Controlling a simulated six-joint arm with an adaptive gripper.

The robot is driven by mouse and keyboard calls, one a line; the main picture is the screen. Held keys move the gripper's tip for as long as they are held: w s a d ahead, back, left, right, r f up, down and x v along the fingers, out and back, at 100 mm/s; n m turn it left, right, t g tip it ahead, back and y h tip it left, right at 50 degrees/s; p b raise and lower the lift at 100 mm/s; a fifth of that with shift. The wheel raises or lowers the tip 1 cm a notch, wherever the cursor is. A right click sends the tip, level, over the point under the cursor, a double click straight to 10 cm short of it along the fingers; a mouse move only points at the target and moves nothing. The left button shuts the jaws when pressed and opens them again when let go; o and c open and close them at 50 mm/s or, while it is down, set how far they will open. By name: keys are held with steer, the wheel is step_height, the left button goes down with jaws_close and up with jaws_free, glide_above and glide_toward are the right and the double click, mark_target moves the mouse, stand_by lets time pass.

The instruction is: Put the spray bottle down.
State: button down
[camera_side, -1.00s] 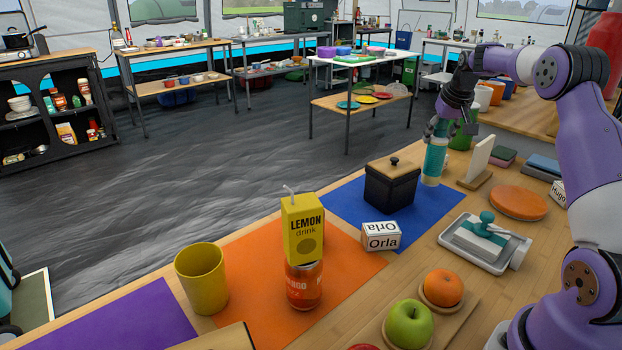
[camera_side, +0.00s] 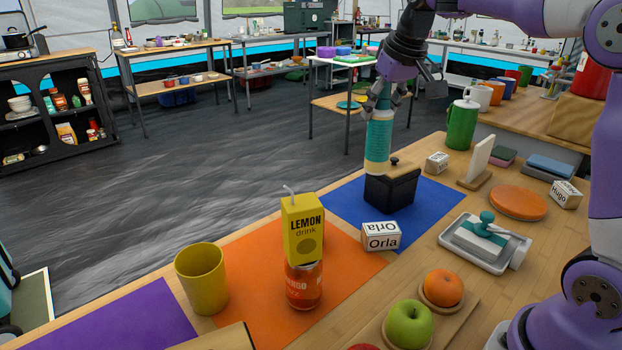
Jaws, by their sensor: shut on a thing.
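The spray bottle (camera_side: 378,140) is teal with a beige band near its bottom, and it is upright. My gripper (camera_side: 380,98) is shut on its upper part, which the fingers hide. The bottle's lower end overlaps the left part of the lid of a black box (camera_side: 390,192) with a dark knob. I cannot tell whether the bottle touches the lid or hangs above it. The box stands on a blue mat (camera_side: 436,203).
An Orla name block (camera_side: 381,236) stands in front of the box. A lemon drink carton (camera_side: 302,228) sits on a can (camera_side: 304,285) on an orange mat (camera_side: 245,275). A white panel on a wooden stand (camera_side: 476,163) and a green canister (camera_side: 462,124) are to the right.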

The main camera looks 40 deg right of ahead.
steer(key=s+a+f+n+y, duration=0.1)
steer(key=s+a, duration=0.2)
steer(key=a, duration=0.3)
steer(key=s+a+f+n, duration=0.1)
steer(key=s+a+n, duration=0.1)
steer(key=s+a, duration=0.3)
steer(key=w+d+m, duration=0.1)
steer(key=w+d, duration=0.3)
steer(key=w, duration=0.5)
steer(key=w+d, duration=0.4)
steer(key=w, duration=0.4)
step_height(320, 180, down, 11)
steer(key=shift+w+d+r, duration=0.2)
steer(key=shift+w+d, duration=0.1)
steer(key=shift+f, duration=0.1)
steer(key=shift+c, duration=1.2)
jaws_free()
